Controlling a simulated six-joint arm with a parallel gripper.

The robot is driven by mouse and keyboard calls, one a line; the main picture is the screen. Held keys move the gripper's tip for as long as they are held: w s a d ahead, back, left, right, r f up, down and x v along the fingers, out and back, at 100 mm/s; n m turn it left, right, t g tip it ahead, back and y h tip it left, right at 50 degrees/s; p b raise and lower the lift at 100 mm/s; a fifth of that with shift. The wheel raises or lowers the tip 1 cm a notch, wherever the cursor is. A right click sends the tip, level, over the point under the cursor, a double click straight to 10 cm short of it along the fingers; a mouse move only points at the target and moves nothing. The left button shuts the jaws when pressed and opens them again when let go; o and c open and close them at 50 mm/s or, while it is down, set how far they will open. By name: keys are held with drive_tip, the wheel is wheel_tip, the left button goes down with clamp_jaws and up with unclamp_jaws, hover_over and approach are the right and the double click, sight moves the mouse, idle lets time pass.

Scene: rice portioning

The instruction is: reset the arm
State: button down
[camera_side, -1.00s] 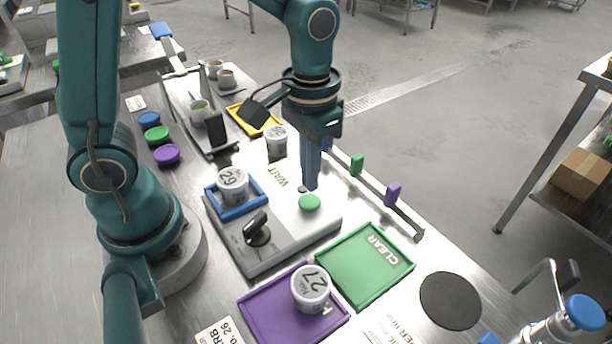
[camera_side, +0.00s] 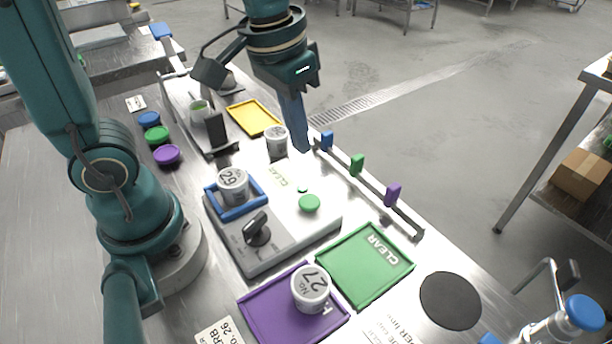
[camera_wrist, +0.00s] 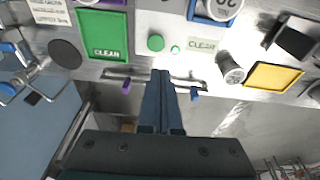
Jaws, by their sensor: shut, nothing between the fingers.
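My gripper (camera_side: 301,146) is shut and empty. In the side view it hangs in the air near the far end of the rail with coloured tabs, above the bench. In the wrist view its closed fingers (camera_wrist: 158,78) point toward the rail. The grey machine (camera_side: 262,236) has a round green button (camera_side: 309,203), a black knob (camera_side: 257,229) and a small lit green dot (camera_side: 302,188). Its display text reads CLEAR (camera_wrist: 203,45). A cup marked 29 (camera_side: 233,184) stands in the blue square holder (camera_side: 238,211) on the machine.
A cup marked 27 (camera_side: 310,289) stands on the purple tray (camera_side: 265,318). The green CLEAR tray (camera_side: 365,265) and yellow tray (camera_side: 253,117) are empty. Another cup (camera_side: 277,142) stands behind the machine. The rail (camera_side: 405,224) carries blue, green and purple tabs. A black disc (camera_side: 450,300) lies at right.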

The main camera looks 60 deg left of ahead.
drive_tip(key=s+a+r+t, duration=0.1)
drive_tip(key=s+t, duration=0.2)
drive_tip(key=s, duration=0.3)
drive_tip(key=shift+s+a, duration=0.3)
drive_tip(key=shift+a, duration=0.1)
idle(0.9)
